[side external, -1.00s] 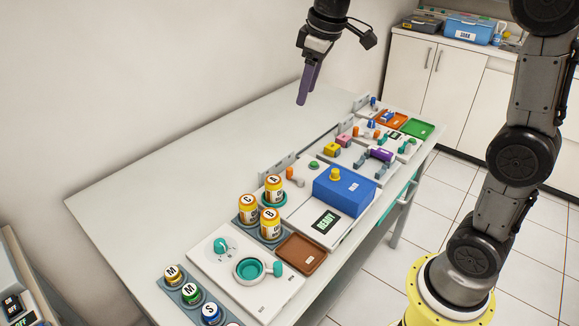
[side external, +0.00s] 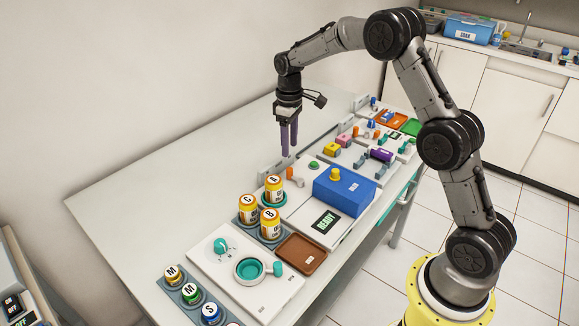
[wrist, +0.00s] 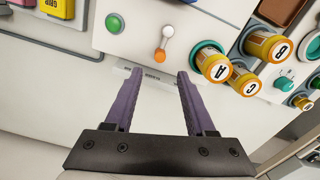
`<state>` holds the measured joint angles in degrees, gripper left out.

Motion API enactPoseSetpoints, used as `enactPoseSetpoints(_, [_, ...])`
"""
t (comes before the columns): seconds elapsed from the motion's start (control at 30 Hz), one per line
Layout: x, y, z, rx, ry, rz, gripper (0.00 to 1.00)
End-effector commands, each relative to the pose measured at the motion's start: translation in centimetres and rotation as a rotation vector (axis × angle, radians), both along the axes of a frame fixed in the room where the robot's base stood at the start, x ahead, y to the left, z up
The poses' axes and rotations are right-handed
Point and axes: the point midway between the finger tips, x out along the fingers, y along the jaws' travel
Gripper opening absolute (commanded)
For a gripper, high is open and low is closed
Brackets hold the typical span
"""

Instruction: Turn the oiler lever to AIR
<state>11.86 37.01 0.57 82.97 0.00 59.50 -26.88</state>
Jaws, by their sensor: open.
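My gripper (side external: 288,153) points down above the table's back strip, with its two purple fingers apart and nothing between them. In the wrist view the fingers (wrist: 158,74) frame a gap just short of a small orange-and-white lever (wrist: 162,46). The lever also shows in the side view (side external: 293,175), below and slightly right of the fingertips. It sits on the white unit with the READY screen (side external: 325,221). I cannot read its position labels, so its setting is unclear. My fingers appear apart from it.
A green button (wrist: 114,23) is beside the lever. A blue box (side external: 343,190) with a yellow knob is on the same unit. The table's left part (side external: 170,185) is clear.

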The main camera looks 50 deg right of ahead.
Motion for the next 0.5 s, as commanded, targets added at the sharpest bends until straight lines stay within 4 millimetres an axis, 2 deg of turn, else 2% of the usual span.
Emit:
enactPoseSetpoints(0.2, [-0.1,0.0,-4.4,0.001,0.004,0.0,0.55])
enactPoseSetpoints(0.5, [0.0,0.0,-8.0,0.0,0.0,0.0,0.55])
